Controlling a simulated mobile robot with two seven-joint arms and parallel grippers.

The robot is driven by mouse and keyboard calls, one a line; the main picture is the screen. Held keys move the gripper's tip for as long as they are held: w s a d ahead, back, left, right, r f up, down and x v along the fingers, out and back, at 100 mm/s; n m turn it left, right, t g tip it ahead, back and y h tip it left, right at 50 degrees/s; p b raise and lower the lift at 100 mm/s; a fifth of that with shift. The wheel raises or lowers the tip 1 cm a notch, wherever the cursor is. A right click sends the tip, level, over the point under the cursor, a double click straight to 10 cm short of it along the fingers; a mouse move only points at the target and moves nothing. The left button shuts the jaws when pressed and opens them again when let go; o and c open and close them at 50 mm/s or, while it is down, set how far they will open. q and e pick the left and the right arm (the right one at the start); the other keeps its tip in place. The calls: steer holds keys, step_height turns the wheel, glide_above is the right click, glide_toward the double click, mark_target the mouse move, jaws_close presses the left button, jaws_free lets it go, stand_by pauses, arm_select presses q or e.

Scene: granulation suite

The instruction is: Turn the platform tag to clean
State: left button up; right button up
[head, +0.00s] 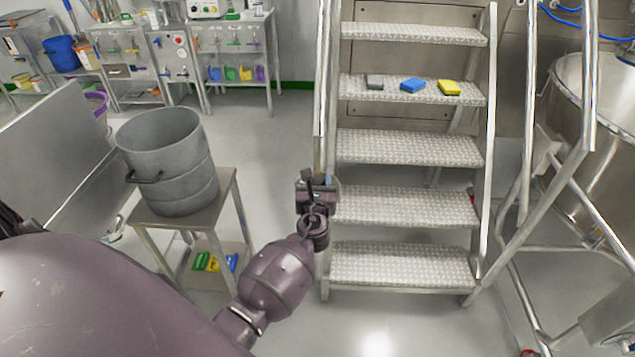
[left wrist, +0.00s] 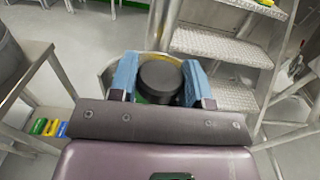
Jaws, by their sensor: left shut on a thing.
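The platform tag (left wrist: 106,73) is a round plate by the rail at the left side of the steps. A dark round knob (left wrist: 161,77) stands out from it. Bits of yellow and green show around the knob, but most of the face and any wording are hidden. My left gripper (head: 322,182) is at the left rail of the steps and hides the tag in the head view. In the left wrist view its two blue fingertips are shut on the knob, one on each side. My right gripper is in neither view.
Metal steps (head: 405,205) carry a grey, a blue (head: 412,85) and a yellow block (head: 449,88). A grey drum (head: 168,165) stands on a small table to the left. A steel vessel (head: 590,120) and slanting rails are at the right.

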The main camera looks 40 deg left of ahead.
arm_select(q)
steer(key=n+g+y, duration=0.4)
steer(key=g+y, duration=0.1)
steer(key=shift+n+b, duration=0.4)
steer(key=shift+g+y, duration=0.3)
steer(key=shift+g, duration=0.1)
steer(key=o, duration=0.9)
steer(key=shift+o, duration=0.2)
steer(key=shift+d, duration=0.1)
steer(key=v, duration=1)
steer(key=shift+s+d+p, duration=0.2)
steer(key=shift+d+p, duration=0.05)
steer(key=shift+p, duration=0.05)
steer(key=shift+n, duration=0.3)
